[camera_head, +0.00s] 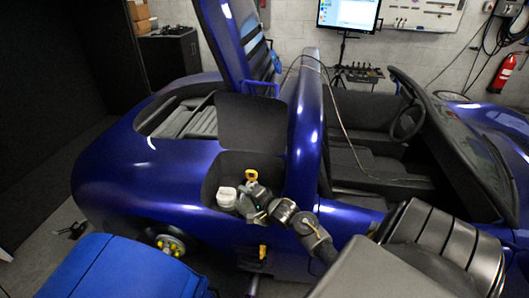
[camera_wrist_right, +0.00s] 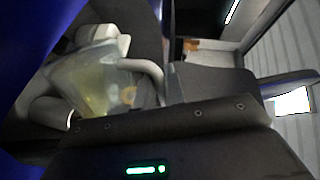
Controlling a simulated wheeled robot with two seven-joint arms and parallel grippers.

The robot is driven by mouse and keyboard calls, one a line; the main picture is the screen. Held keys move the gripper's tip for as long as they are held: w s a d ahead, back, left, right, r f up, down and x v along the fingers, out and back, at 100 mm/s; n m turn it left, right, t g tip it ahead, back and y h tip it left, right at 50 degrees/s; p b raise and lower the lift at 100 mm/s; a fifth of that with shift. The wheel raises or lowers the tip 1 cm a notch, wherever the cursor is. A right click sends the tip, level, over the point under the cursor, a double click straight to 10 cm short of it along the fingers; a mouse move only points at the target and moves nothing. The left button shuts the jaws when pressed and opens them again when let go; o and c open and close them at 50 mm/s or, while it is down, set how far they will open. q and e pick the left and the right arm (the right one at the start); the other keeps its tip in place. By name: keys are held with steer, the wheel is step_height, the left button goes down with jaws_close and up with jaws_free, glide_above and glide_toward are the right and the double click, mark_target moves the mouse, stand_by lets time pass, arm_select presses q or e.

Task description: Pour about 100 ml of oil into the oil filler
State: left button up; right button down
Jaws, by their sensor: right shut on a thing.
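My right gripper (camera_head: 250,200) reaches into the open compartment in the blue car's rear side. In the right wrist view it is shut on a translucent jug (camera_wrist_right: 85,80) with pale yellow oil inside and a light curved handle (camera_wrist_right: 150,74). The jug looks tilted in that view. In the head view the gripper mostly hides it. A white container (camera_head: 227,196) stands just left of the gripper. A yellow handle or cap (camera_head: 251,175) shows just behind it. I cannot tell which part is the oil filler, or whether oil is flowing. My left gripper is not in view.
The compartment's dark raised flap (camera_head: 252,122) and the blue car body (camera_head: 140,150) surround the gripper closely. A raised blue panel (camera_head: 222,40) stands behind. A blue padded object (camera_head: 125,270) is at the lower left. A monitor (camera_head: 348,14) and a red extinguisher (camera_head: 501,74) are at the back.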

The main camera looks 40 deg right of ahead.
mark_target(240, 205)
steer(key=shift+a+f+b, duration=0.1)
steer(key=shift+a+b, duration=0.1)
steer(key=shift+b, duration=0.15)
steer(key=shift+s+a+f+n+b, duration=0.15)
steer(key=shift+a+n+b, duration=0.15)
steer(key=shift+a+b, duration=0.25)
steer(key=shift+a+f+n+b, duration=0.1)
steer(key=shift+a+n+b, duration=0.2)
steer(key=shift+a+b, duration=0.2)
steer(key=shift+a+r+n+h+p, duration=0.4)
steer(key=shift+r+n+p, duration=0.1)
steer(key=shift+p, duration=0.4)
steer(key=shift+a, duration=0.1)
steer(key=a+f+n, duration=0.1)
steer(key=n, duration=0.1)
steer(key=a+f+n+h+b, duration=0.1)
steer(key=n, duration=0.1)
steer(key=shift+t, duration=0.4)
steer(key=shift+a, duration=0.1)
